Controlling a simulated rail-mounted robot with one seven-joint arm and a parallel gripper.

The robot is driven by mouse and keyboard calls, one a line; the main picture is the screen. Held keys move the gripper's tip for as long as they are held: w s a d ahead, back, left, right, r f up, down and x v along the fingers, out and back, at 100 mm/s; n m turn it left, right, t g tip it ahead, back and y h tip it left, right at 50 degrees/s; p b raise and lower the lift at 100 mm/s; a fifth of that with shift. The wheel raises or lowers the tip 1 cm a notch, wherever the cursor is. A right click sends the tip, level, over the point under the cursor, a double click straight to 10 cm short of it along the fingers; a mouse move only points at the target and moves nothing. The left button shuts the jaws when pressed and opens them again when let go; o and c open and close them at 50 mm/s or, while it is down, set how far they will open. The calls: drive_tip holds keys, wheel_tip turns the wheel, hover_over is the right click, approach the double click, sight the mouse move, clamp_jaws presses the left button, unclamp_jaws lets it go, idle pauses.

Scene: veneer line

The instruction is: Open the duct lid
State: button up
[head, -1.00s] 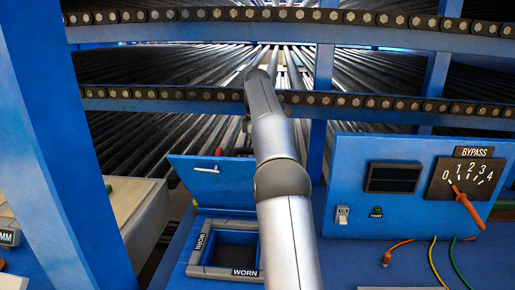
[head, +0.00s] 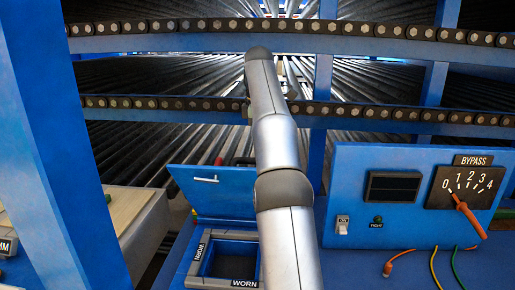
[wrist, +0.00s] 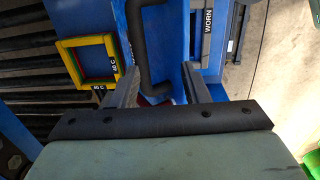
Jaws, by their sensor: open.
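In the head view my arm hides the gripper.
A blue control panel (head: 350,223) with a BYPASS dial (head: 464,188) and orange lever stands to the right. Loose coloured wires lie before it. A blue post (head: 60,150) rises at left. Roller rails cross behind. A yellow, green and red square frame (wrist: 88,60) shows in the wrist view.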

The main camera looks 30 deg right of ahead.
drive_tip(key=s+a+r+b, duration=0.3)
drive_tip(key=s+a+r, duration=0.1)
drive_tip(key=s, duration=0.5)
drive_tip(key=shift+r, duration=0.5)
